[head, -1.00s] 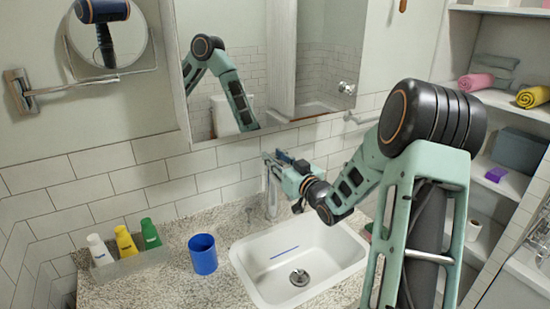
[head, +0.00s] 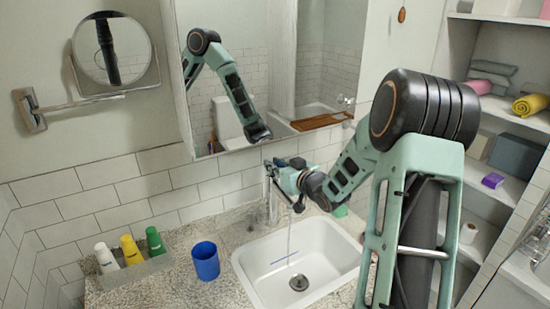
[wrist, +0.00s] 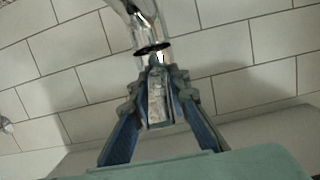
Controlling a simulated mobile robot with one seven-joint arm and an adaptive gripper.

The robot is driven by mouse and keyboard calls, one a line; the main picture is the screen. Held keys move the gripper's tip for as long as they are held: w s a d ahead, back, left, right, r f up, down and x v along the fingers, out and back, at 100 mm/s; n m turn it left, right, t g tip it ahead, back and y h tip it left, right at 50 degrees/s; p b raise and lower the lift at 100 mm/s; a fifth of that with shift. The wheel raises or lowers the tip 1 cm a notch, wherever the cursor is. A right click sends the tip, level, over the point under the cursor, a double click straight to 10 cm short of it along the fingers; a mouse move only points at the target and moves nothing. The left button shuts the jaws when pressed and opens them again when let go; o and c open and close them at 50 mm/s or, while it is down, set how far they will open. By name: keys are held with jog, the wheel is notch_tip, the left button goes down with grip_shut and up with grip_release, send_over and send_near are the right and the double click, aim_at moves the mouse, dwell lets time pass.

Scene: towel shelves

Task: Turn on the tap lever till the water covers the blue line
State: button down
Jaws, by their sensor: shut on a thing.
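The chrome tap (head: 271,205) stands behind the white basin (head: 249,269). It also shows at the top of the wrist view (wrist: 146,30). My gripper (wrist: 158,92) is shut on the tap lever (wrist: 157,105), which lies between the blue-padded fingers. In the head view my gripper (head: 276,170) is at the top of the tap and hides most of the lever. A thin stream of water (head: 290,235) falls into the basin. The blue line (head: 286,256) on the basin wall is visible above the drain (head: 298,282). I cannot make out a water level.
A blue cup (head: 205,262) stands left of the basin on the speckled counter (head: 225,297). A tray (head: 135,273) with several small bottles is farther left. The mirror cabinet (head: 262,80) is above, and shelves with towels (head: 530,105) are at the right.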

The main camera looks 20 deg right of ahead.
jog(key=shift+w+r+g+p, duration=0.15)
jog(key=shift+r+g+p, duration=0.2)
jog(key=shift+p, duration=0.5)
jog(key=shift+f+g+p, duration=0.2)
jog(key=shift+g+p, duration=0.15)
jog(key=shift+p, duration=0.05)
jog(key=shift+f, duration=0.1)
jog(key=c, duration=1.8)
grip_release()
jog(key=shift+c, duration=0.2)
jog(key=v, duration=1.2)
jog(key=shift+a, duration=0.15)
